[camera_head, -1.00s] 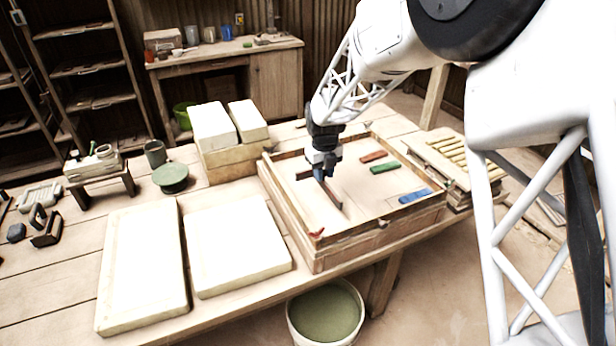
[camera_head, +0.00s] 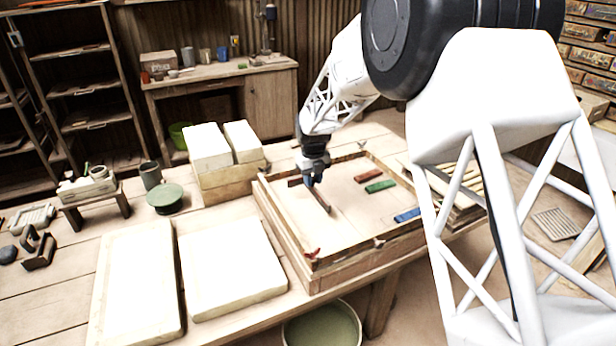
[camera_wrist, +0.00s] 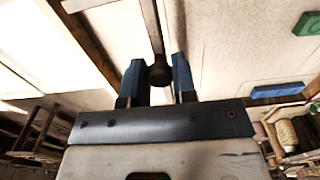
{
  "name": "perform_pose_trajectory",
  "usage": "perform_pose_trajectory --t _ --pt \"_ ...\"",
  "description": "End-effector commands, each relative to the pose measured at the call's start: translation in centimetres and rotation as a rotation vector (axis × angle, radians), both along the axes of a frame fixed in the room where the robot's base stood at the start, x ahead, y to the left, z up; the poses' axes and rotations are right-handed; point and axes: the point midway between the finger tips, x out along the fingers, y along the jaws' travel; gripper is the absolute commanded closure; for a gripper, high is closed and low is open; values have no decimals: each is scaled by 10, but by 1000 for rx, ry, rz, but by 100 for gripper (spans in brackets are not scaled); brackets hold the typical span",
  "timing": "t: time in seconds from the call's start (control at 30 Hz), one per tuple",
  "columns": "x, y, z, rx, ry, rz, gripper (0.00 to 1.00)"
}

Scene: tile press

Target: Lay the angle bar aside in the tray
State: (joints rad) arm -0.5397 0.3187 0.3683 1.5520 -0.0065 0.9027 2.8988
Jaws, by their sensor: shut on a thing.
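The angle bar (camera_head: 323,203) is a dark brown L-shaped strip over the pale bed of a shallow wooden tray-like box (camera_head: 288,238). One leg points toward the front of the box and a shorter one shows left of my gripper (camera_head: 310,182). In the wrist view, the two blue fingers of my gripper (camera_wrist: 157,80) are shut on a dark round knob (camera_wrist: 159,73), with the thin bar (camera_wrist: 151,25) running away from it. My gripper hides the corner of the bar. I cannot tell whether the bar touches the bed.
A red piece (camera_head: 368,175), a green piece (camera_head: 380,187) and a blue piece (camera_head: 407,215) lie on the right of the bed. Two pale slabs (camera_head: 138,280) (camera_head: 232,265) lie left of the box. Stacked pale blocks (camera_head: 208,150) stand behind them. A bucket (camera_head: 322,328) stands below the front edge.

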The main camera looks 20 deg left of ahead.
Motion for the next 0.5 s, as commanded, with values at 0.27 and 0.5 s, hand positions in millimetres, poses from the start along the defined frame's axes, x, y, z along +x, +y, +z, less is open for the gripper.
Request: perform_pose_trajectory --t 0.27,0.5 --pt "30 17 -3 0 0 0 100" --pt "54 31 -4 1 -2 0 100"
